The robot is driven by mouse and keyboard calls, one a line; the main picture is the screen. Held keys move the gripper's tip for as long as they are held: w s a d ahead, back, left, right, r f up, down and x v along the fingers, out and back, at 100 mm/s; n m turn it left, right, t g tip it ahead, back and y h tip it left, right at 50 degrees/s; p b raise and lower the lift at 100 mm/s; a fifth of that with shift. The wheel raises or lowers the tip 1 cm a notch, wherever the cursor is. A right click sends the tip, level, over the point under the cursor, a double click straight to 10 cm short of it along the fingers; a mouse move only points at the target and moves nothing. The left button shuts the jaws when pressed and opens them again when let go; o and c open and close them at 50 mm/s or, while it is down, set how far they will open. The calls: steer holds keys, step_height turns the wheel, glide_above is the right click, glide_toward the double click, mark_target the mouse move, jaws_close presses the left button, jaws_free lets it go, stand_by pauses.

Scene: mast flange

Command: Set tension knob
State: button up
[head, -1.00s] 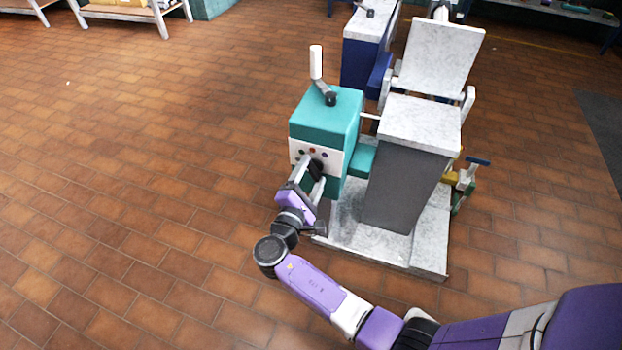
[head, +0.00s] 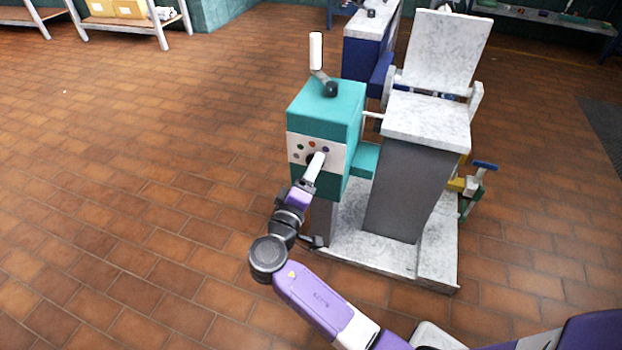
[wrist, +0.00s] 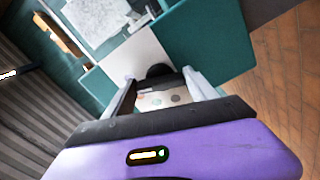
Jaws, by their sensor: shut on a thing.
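The tension knob (wrist: 158,71) is a dark round knob on the white dial panel (head: 332,154) of a teal box (head: 325,113). Colored dots ring it on the panel. My gripper (head: 317,160) reaches up to the panel from below. In the wrist view my gripper (wrist: 160,82) has its two pale fingers on either side of the knob, shut on it. In the head view the fingers and wrist hide most of the knob, so its pointing direction cannot be read.
A crank with a white handle (head: 316,50) stands on top of the box. To the right are a grey pedestal with a marble top (head: 425,120) and a tilted marble panel (head: 445,50), on a pale base plate (head: 385,262). The floor at left is clear.

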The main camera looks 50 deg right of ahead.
steer(key=shift+f+m+b, duration=0.15)
steer(key=shift+m+b, duration=0.65)
steer(key=shift+m, duration=0.2)
steer(key=o, duration=1.4)
steer(key=shift+c, duration=0.2)
steer(key=p+v, duration=0.2)
steer(key=v, duration=0.6)
steer(key=shift+w, duration=0.1)
